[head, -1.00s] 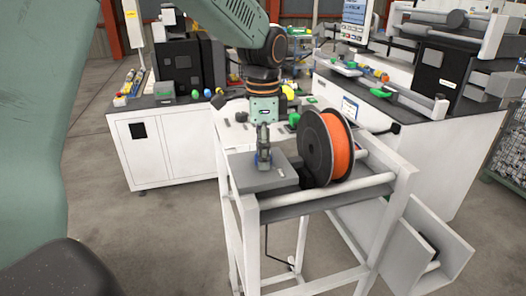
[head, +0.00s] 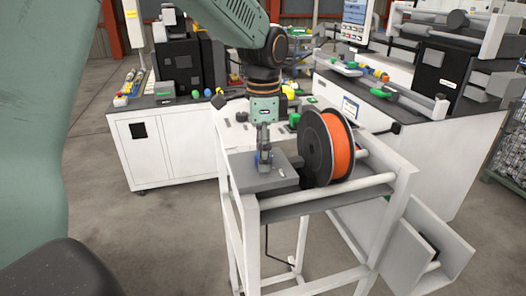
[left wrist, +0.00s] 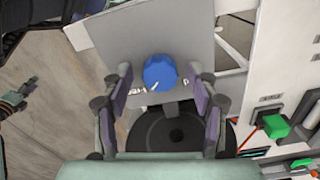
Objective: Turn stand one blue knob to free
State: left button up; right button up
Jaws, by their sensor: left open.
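The blue knob (left wrist: 160,73) sits on the grey top plate (left wrist: 100,40) of the stand, seen from above in the left wrist view. A small white mark shows near its lower left edge. My left gripper (left wrist: 162,92) is open, with one finger on each side of the knob and a gap to each. In the head view my left gripper (head: 264,160) points straight down over the stand's plate (head: 250,178), and a bit of blue (head: 259,160) shows at its fingertips. Most of the knob is hidden there. My right gripper is not in view.
A spool of orange material (head: 341,145) with black flanges stands on the frame just right of the gripper. A white cabinet (head: 165,150) stands behind. A green block (left wrist: 275,126) shows on the panel at right in the left wrist view.

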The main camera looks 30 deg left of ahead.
pick_arm(q)
notch_tip(320, 180, up, 12)
dwell(0.5)
jog(key=shift+d+f, duration=0.1)
dwell(0.5)
